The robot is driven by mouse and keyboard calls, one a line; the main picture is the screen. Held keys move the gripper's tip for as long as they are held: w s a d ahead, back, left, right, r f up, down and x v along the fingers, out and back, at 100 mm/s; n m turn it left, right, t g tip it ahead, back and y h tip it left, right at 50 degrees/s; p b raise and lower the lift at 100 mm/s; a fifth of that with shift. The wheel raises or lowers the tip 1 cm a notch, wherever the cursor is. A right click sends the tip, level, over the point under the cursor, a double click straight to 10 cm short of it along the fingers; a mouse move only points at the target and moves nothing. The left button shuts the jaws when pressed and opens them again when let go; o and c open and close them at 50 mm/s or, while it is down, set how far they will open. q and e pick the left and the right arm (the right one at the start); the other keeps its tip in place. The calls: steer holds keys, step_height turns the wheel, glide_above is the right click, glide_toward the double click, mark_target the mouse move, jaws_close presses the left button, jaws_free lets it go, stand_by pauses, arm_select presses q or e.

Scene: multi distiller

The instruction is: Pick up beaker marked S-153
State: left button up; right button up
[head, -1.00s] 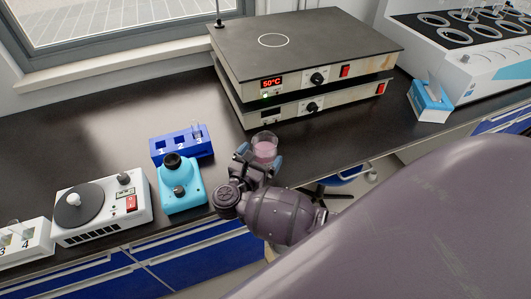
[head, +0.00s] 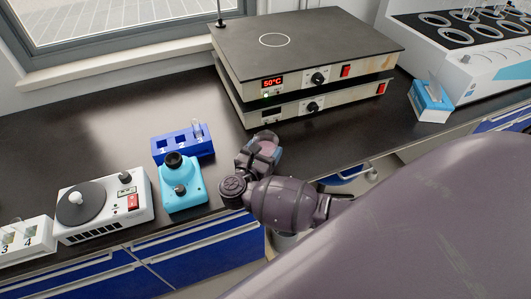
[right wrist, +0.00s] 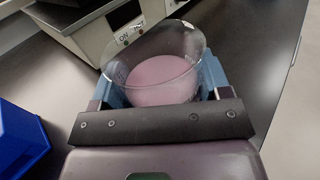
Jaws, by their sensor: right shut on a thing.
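A clear glass beaker (head: 267,137) with pink liquid is at my right gripper (head: 263,152), in front of the hot plates. In the head view the gripper partly hides it. In the right wrist view the beaker (right wrist: 160,65) sits between the blue fingers of my right gripper (right wrist: 162,88), which are shut on its sides. No marking can be read on the glass. The beaker's bottom is hidden, so I cannot tell whether it touches the bench. My left gripper is not in view.
Stacked hot plates (head: 300,75) reading 50°C stand just behind the beaker. A blue tube rack (head: 183,144), a cyan device (head: 181,186) and a white device with a dark disc (head: 100,206) stand left. A blue-white box (head: 430,102) is right. The bench's left rear is clear.

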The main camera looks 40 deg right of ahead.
steer(key=shift+r, duration=0.25)
